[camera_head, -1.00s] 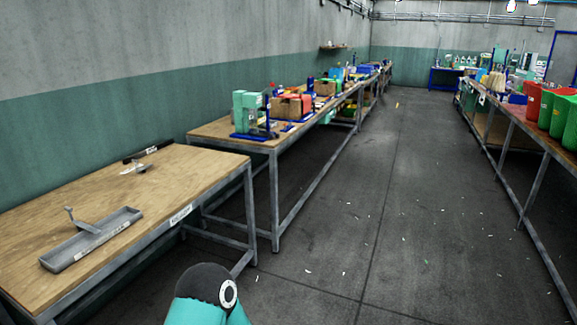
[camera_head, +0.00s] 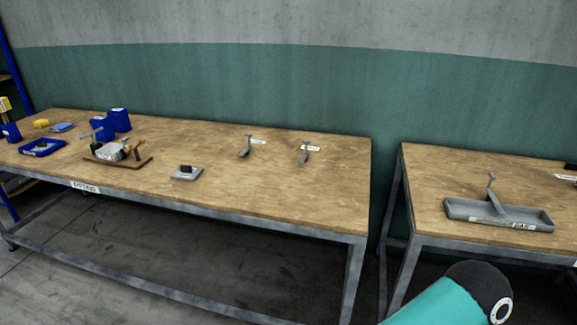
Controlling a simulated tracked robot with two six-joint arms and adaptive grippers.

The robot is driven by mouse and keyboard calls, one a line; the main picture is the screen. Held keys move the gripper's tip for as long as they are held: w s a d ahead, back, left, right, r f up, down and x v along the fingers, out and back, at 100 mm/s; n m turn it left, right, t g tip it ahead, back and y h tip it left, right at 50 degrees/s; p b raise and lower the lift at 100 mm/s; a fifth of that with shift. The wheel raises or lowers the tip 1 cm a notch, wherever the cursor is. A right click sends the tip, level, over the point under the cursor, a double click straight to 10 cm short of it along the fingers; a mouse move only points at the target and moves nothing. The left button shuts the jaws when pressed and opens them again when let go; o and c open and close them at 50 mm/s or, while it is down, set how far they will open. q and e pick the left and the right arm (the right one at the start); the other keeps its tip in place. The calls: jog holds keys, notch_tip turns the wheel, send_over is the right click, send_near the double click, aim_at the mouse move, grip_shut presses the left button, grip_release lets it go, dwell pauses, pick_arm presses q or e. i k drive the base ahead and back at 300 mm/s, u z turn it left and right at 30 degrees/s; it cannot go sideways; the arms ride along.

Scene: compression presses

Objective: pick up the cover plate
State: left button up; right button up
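Nothing in view is clearly marked as the cover plate. A small flat grey plate with a black knob-like part (camera_head: 186,173) lies near the front edge of the left wooden table (camera_head: 260,190), and may be it. Its label is too small to read. Neither gripper shows. Only a teal and black link of my arm shows at the bottom right, in front of the right table, touching nothing on the tables.
Two grey metal pieces (camera_head: 245,147) (camera_head: 305,154) lie behind with labels. A brown board (camera_head: 140,164) with parts, a blue tray (camera_head: 42,147) and blue bins (camera_head: 120,119) stand left. A grey tray (camera_head: 465,207) is on the right table (camera_head: 430,165). A narrow gap separates the tables.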

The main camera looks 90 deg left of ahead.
aim_at(185, 172)
jog(key=u, duration=0.25)
jog(key=i, duration=0.3)
jog(key=u, duration=2.75)
jog(key=i, duration=0.2)
jog(key=u, duration=1)
jog(key=k, duration=0.4)
jog(key=u, duration=0.6)
jog(key=i, duration=1.15)
jog(key=z, duration=0.25)
